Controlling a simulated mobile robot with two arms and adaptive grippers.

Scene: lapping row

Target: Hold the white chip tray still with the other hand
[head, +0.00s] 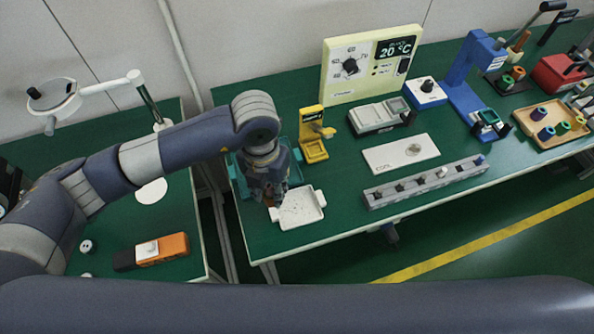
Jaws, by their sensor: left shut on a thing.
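The white chip tray (302,211) lies flat near the left front corner of the green bench. It is shallow, with a raised rim and a tab at its right side. My left gripper (271,201) points down at the tray's left edge and is shut on that side of it. The fingertips are small and dark here, so the exact grip is partly hidden. My right gripper is not in the head view.
A teal tray (242,182) sits behind my left gripper. A yellow stand (313,149), a white plate (382,158) and a long grey block (428,184) stand to the right. A gap separates the left bench, which holds an orange-black tool (163,249).

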